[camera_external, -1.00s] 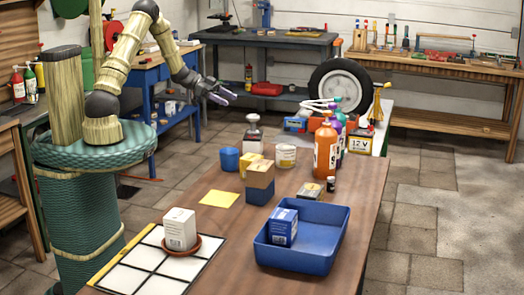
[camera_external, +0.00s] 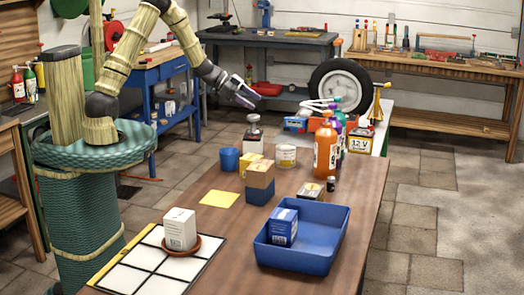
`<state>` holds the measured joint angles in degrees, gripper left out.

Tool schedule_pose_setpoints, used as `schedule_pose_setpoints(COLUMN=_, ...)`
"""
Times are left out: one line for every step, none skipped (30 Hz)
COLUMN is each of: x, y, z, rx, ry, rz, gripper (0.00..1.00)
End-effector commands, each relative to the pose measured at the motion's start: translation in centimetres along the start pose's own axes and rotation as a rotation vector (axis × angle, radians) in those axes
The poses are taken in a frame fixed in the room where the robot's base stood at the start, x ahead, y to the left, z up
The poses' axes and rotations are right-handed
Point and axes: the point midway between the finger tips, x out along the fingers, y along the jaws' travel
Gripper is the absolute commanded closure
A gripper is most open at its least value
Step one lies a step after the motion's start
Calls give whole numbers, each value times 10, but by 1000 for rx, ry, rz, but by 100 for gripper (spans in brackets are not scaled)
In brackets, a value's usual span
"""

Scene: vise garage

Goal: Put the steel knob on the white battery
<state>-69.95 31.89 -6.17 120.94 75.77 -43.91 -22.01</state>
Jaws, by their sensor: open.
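A dark object with a silvery, knob-like top (camera_external: 253,120) stands toward the back of the wooden table; I take this for the steel knob, but it is small. A whitish and yellow battery marked 12 V (camera_external: 361,144) stands at the table's far right, behind the bottles. My gripper (camera_external: 250,93) is open and empty, in the air above and slightly left of the knob-topped object, apart from it.
A white tub (camera_external: 286,156), blue cup (camera_external: 229,159) and stacked boxes (camera_external: 260,178) stand nearby. A blue tray (camera_external: 346,226) and gridded board (camera_external: 122,278) lie nearer the camera.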

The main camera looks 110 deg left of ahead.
Motion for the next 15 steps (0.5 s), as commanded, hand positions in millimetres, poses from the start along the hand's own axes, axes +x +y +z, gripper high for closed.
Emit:
schedule_pose_setpoints(x=10, y=18, z=-14, rx=15, ry=-26, rz=-8, gripper=32)
schedule_pose_setpoints(x=14, y=26, z=-19, rx=19, ry=-44, rz=-18, gripper=32)
schedule_pose_setpoints(x=19, y=38, z=-26, rx=22, ry=-68, rz=-29, gripper=32)
schedule_pose_setpoints(x=22, y=48, z=-31, rx=26, ry=-85, rz=-37, gripper=32)
schedule_pose_setpoints(x=25, y=58, z=-35, rx=28, ry=-104, rz=-43, gripper=32)
schedule_pose_setpoints(x=27, y=71, z=-40, rx=30, ry=-128, rz=-52, gripper=32)
schedule_pose_setpoints(x=29, y=81, z=-44, rx=31, ry=-147, rz=-57, gripper=32)
schedule_pose_setpoints(x=30, y=92, z=-47, rx=32, ry=-167, rz=-61, gripper=32)
schedule_pose_setpoints(x=30, y=107, z=-51, rx=33, ry=-191, rz=-66, gripper=32)
schedule_pose_setpoints(x=30, y=118, z=-52, rx=32, ry=-212, rz=-68, gripper=32)
schedule_pose_setpoints(x=29, y=129, z=-54, rx=33, ry=-232, rz=-70, gripper=32)
schedule_pose_setpoints(x=27, y=145, z=-55, rx=31, ry=-261, rz=-70, gripper=32)
schedule_pose_setpoints(x=25, y=157, z=-56, rx=31, ry=-281, rz=-69, gripper=32)
schedule_pose_setpoints(x=23, y=169, z=-56, rx=30, ry=-303, rz=-67, gripper=32)
schedule_pose_setpoints(x=19, y=185, z=-57, rx=27, ry=-331, rz=-64, gripper=32)
